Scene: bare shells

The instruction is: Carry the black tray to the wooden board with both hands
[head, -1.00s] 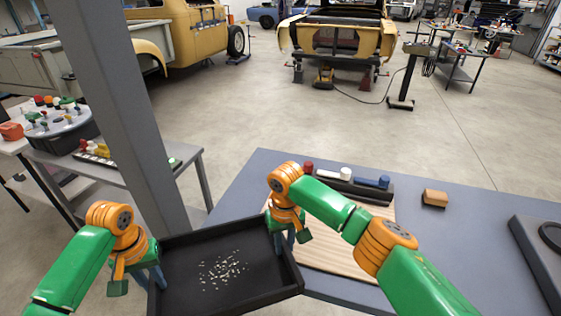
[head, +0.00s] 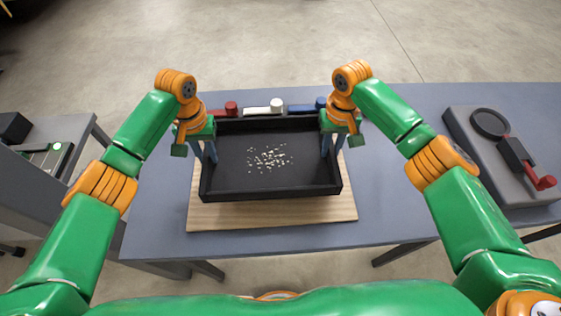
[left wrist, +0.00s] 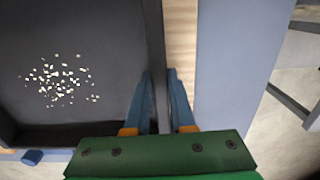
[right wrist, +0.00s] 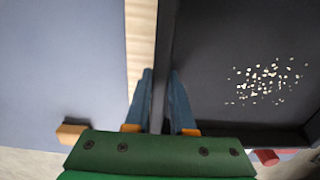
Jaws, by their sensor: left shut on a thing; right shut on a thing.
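The black tray (head: 232,178) is over the wooden board (head: 270,213) in the head view, with a scatter of small pale bits on its floor. The board shows in front of the tray and at its sides. I cannot tell whether the tray touches the board or is just above it. My left gripper (head: 208,155) is shut on the tray's left wall, which shows between its fingers in the left wrist view (left wrist: 158,95). My right gripper (head: 332,147) is shut on the right wall, also between the fingers in the right wrist view (right wrist: 160,95).
A grey unit with a red handle (head: 510,160) is at the table's right end. A grey bench (head: 50,170) stands left.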

